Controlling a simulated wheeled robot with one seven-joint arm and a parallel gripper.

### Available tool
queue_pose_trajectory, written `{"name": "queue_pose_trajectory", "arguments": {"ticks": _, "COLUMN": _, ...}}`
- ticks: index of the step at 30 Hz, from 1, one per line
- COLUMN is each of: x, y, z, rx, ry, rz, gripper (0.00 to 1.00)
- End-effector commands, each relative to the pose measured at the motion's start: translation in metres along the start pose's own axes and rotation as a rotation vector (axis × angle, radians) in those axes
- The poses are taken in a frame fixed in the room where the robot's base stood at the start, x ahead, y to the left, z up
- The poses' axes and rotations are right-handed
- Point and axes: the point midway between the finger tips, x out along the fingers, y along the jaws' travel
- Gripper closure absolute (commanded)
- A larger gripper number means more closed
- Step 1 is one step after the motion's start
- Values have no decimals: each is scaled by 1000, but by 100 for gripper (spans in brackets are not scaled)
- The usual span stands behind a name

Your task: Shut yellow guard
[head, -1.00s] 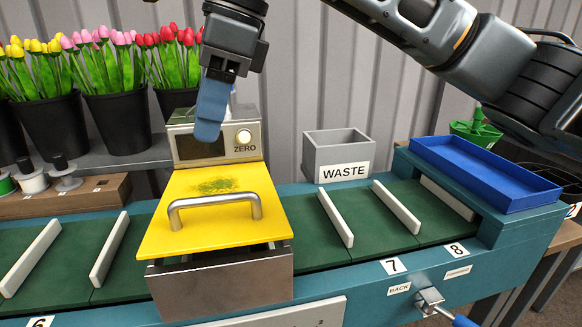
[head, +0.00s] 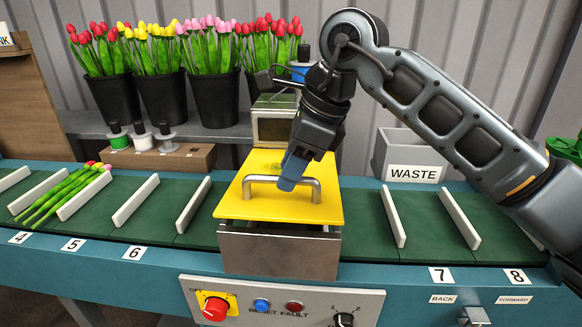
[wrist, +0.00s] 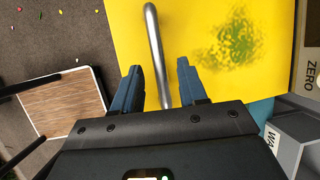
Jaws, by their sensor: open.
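The yellow guard (head: 264,205) is a flat lid with a green smudge, lying over a metal box (head: 279,252) on the conveyor. A dark gap shows between its front edge and the box. A metal bar handle (head: 250,180) arches across the guard. My gripper (head: 288,182) is over the handle's right part. In the wrist view, the open blue fingers (wrist: 165,82) lie on either side of the handle bar (wrist: 155,45), with room between finger and bar. The head view does not show whether the fingers touch the guard (wrist: 225,40).
A control panel (head: 270,303) with a red knob (head: 215,308) is in front. A grey WASTE bin (head: 400,150) stands right, under my arm. Tulip stems (head: 60,195) lie on the belt at left. Tulip pots (head: 215,98) stand behind.

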Motion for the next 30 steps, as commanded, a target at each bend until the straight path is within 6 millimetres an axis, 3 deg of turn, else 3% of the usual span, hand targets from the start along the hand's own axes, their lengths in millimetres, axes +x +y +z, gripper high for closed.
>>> {"name": "queue_pose_trajectory", "arguments": {"ticks": 10, "x": 5, "y": 0, "z": 0, "rx": -1, "ry": 0, "rz": 0, "gripper": 58}}
{"name": "queue_pose_trajectory", "arguments": {"ticks": 23, "x": 5, "y": 0, "z": 0, "rx": 0, "ry": 0, "rz": 0, "gripper": 98}}
{"name": "queue_pose_trajectory", "arguments": {"ticks": 30, "x": 5, "y": 0, "z": 0, "rx": 0, "ry": 0, "rz": 0, "gripper": 100}}
